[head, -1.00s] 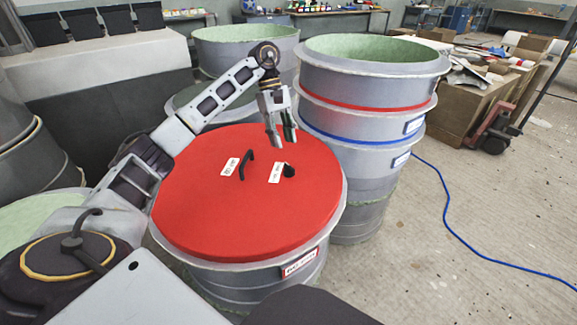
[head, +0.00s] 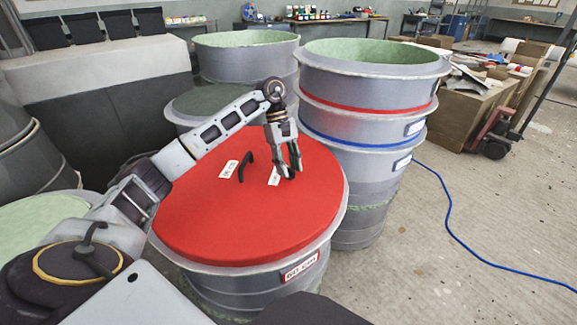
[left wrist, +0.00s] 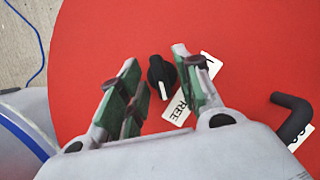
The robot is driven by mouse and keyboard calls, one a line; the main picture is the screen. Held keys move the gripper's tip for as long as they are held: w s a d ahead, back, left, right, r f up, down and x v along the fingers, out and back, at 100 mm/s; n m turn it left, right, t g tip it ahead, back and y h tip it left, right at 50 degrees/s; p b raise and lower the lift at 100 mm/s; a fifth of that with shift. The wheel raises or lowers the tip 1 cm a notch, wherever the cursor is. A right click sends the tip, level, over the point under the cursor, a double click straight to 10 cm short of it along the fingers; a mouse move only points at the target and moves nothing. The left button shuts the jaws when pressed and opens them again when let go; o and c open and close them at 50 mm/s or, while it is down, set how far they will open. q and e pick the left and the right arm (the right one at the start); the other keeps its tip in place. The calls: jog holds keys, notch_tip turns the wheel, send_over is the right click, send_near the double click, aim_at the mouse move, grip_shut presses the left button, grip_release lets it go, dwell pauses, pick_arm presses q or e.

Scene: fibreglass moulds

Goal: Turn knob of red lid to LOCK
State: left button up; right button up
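The red lid (head: 215,222) lies flat on a grey round mould in the middle of the head view. Its black knob (left wrist: 161,76) with a white pointer line shows in the left wrist view, between and just beyond my left gripper's fingers. A white label (left wrist: 184,101) beside the knob reads in part "REE"; one finger covers some of it. A black handle (head: 246,164) stands on the lid left of the knob, beside another white label (head: 228,168). My left gripper (head: 289,173) is open and empty, pointing down over the knob. My right gripper is not in view.
A tall stack of grey moulds (head: 372,80) with red and blue bands stands right behind the lid. More moulds (head: 245,50) stand behind. A blue hose (head: 449,215) runs over the open floor at the right.

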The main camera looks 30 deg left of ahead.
pick_arm(q)
jog(key=shift+c, duration=0.4)
grip_shut()
